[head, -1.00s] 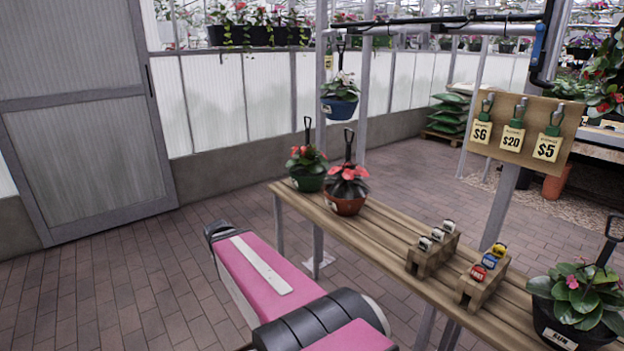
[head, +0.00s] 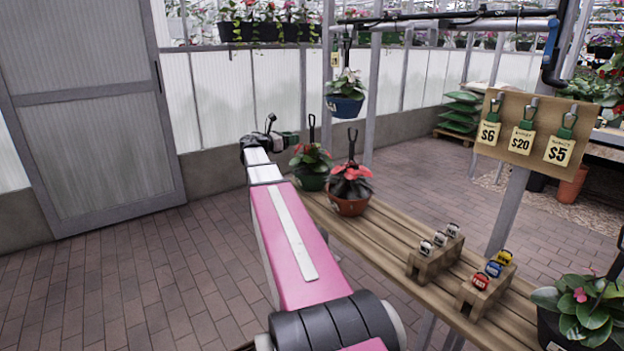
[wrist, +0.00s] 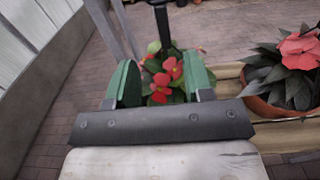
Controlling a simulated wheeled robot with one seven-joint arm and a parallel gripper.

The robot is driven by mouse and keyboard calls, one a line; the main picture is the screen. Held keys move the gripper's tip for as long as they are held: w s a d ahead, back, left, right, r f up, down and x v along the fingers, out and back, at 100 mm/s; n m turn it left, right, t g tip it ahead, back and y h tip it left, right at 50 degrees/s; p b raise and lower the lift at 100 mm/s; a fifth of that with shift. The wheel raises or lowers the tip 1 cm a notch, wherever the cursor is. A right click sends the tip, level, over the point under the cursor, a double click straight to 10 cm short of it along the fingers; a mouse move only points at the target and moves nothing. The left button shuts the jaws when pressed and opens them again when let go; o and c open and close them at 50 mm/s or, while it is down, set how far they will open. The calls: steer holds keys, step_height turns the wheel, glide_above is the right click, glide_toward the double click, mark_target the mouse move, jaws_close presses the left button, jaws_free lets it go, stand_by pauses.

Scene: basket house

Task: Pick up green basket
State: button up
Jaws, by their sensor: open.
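The green basket (head: 312,182) is a green pot with red flowers and an upright black hook handle. It stands on the far left end of the wooden bench in the head view. My gripper (head: 287,139) is just left of and behind its leaves there. In the wrist view, my gripper (wrist: 162,84) has its two green fingers apart, with the red flowers (wrist: 160,82) of the green basket between and beyond them. The black handle (wrist: 161,25) rises past the fingers at the top. The pot itself is mostly hidden in the wrist view, and contact cannot be told.
A red-brown basket (head: 347,207) stands close to the right of the green one and shows in the wrist view (wrist: 262,106). A blue basket (head: 345,107) hangs behind. The wooden bench (head: 395,243) carries small tag blocks (head: 436,254). Brick floor is clear at left.

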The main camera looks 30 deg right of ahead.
mark_target(312, 142)
steer(key=d, duration=1)
steer(key=shift+w, duration=0.2)
jaws_close()
stand_by(1.1)
